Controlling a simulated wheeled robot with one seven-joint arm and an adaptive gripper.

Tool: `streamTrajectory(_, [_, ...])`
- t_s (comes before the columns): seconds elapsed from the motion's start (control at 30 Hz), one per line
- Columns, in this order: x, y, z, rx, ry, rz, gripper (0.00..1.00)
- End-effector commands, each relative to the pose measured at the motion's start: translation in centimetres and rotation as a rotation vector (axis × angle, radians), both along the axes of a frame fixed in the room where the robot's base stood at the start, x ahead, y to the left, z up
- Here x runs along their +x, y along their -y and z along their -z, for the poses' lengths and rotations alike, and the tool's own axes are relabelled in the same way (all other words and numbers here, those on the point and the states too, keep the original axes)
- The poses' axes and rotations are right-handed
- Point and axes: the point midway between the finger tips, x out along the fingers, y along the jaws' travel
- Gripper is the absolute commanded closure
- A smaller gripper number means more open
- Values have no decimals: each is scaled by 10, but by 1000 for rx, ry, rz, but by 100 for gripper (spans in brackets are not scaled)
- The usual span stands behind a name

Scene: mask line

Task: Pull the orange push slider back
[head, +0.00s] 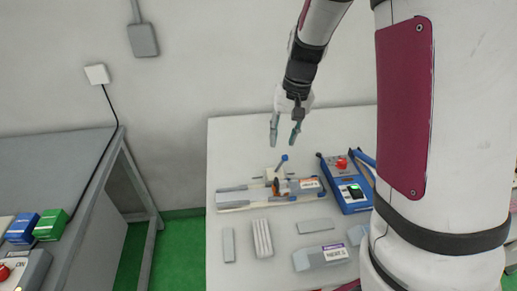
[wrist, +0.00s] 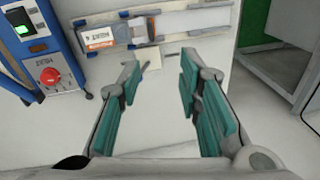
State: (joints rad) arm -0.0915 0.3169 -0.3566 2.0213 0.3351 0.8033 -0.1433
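The orange push slider (head: 276,187) is a small upright orange and dark piece on a long, low grey-and-white fixture (head: 238,197) on the white table. In the wrist view, the slider (wrist: 150,29) appears at the top, beyond my fingertips, with the fixture (wrist: 205,22) running across behind it. My gripper (head: 284,142) hangs above the table, over the fixture's far side and apart from it. In the wrist view, my gripper (wrist: 160,75) has its two teal-padded fingers spread wide with nothing between them.
A blue box with a red knob (head: 346,190) stands right of the fixture; it also shows in the wrist view (wrist: 42,50). A blue-tipped lever (head: 283,160) rises behind the fixture. Several grey blocks (head: 262,238) lie in front. A grey bench (head: 60,160) stands at left.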

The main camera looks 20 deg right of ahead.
Motion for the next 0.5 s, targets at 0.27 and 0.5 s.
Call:
streamTrajectory(0.27, [16, 14, 37, -21, -46, 30, 68])
streamTrajectory(0.5, [16, 12, 64, -21, -49, 30, 68])
